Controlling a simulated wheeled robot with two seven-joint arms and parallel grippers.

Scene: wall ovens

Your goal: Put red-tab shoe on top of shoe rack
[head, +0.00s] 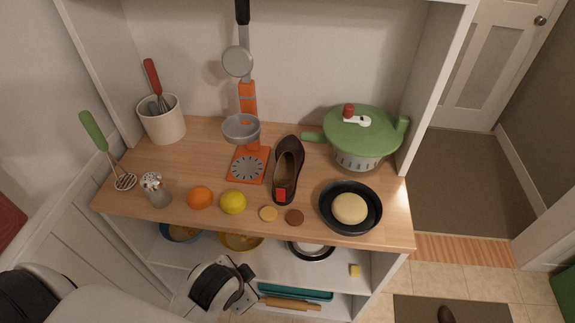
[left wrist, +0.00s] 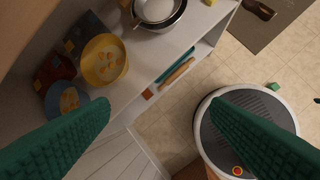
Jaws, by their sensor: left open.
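The red-tab shoe (head: 288,160), dark brown with a red tab at its near end, lies on the wooden counter right of the orange scale. My left gripper (left wrist: 160,108) is open in the left wrist view, its two green fingers apart with nothing between them. In the head view its wrist is low in front of the lower shelves, below the counter and away from the shoe; its fingertips cannot be made out there. My right gripper is not in view. I cannot make out a shoe rack in either view.
The counter also holds an orange scale (head: 247,165), a green pot (head: 361,137), a black pan (head: 351,208), an orange (head: 200,197) and a lemon (head: 233,202). Shelves below hold bowls. Another dark shoe (left wrist: 260,10) lies on a floor mat. Tiled floor is open at right.

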